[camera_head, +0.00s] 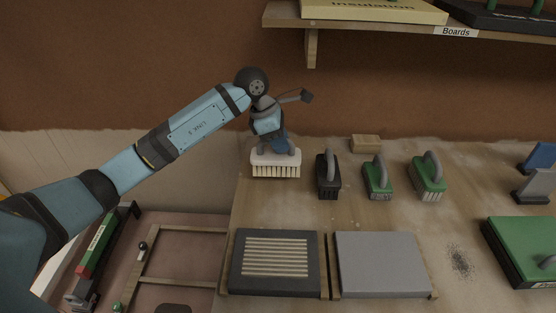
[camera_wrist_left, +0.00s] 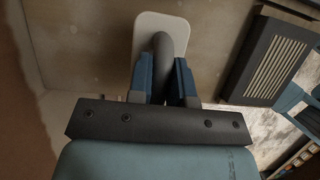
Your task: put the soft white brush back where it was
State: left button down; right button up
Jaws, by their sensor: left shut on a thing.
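The soft white brush (camera_head: 275,158), with a white block and pale bristles, is upright at the back left of the table, at the left end of a row of brushes. My left gripper (camera_head: 280,146) comes down on it from above. In the left wrist view, the blue fingers of my left gripper (camera_wrist_left: 162,85) are closed on the grey handle (camera_wrist_left: 170,52), with the white block (camera_wrist_left: 147,32) beyond. I cannot tell whether the bristles touch the table. My right gripper is not in view.
A black brush (camera_head: 328,175) stands just to the right, then two green brushes (camera_head: 377,178) (camera_head: 428,176). A small wooden block (camera_head: 365,143) lies behind. A dark slatted panel (camera_head: 241,285) and a grey panel (camera_head: 380,262) lie in front. A shelf (camera_head: 385,31) overhangs the back.

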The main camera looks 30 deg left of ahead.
aim_at(280, 155)
pick_arm(q)
notch_tip(280, 155, down, 4)
jog(key=shift+r, duration=0.1)
jog(key=shift+f, duration=0.3)
jog(key=shift+f+b, duration=0.2)
jog(key=shift+b, duration=0.15)
jog(key=c, duration=1.1)
grip_release()
jog(key=shift+o, duration=0.2)
jog(key=shift+r, duration=0.15)
